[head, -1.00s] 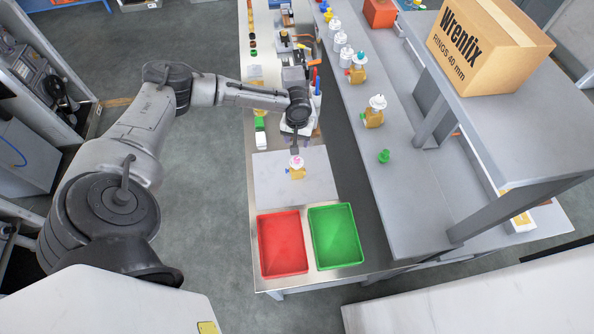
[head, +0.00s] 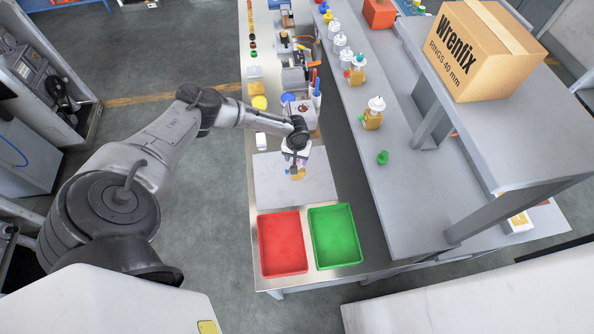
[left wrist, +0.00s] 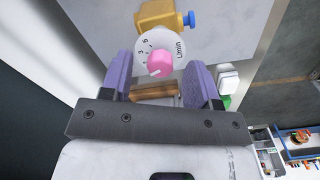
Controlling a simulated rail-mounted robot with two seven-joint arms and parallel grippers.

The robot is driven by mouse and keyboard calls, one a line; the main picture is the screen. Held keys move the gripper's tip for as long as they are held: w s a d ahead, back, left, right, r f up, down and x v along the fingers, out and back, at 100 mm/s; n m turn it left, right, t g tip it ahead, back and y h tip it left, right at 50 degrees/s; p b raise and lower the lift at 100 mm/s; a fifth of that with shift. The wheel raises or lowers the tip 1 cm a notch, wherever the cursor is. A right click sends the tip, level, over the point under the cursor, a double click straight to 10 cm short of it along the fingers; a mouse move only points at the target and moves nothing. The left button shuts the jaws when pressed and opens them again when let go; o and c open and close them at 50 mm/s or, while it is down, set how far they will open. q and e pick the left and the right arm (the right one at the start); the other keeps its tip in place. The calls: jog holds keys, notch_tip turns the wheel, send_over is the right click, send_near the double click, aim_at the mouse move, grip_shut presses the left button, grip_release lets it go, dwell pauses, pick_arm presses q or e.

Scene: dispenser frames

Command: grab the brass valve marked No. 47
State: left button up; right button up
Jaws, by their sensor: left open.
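A brass valve (head: 297,175) stands on the grey mat (head: 265,185). In the left wrist view the valve (left wrist: 165,14) has a white dial with figures and "l/min", a pink knob (left wrist: 160,63) and a blue side part. I cannot read any No. 47 on it. My left gripper (head: 296,158) is just above and behind the valve. In the left wrist view its purple fingers (left wrist: 159,70) are open, one on each side of the pink knob; I cannot tell whether they touch it. My right gripper is out of view.
A red tray (head: 262,240) and a green tray (head: 312,240) lie at the bench's near end. More brass valves with white dials (head: 373,120) and a green knob (head: 382,158) stand on the shelf to the right.

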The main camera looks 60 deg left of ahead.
pick_arm(q)
jog(key=shift+f, duration=0.35)
grip_shut()
dwell(0.3)
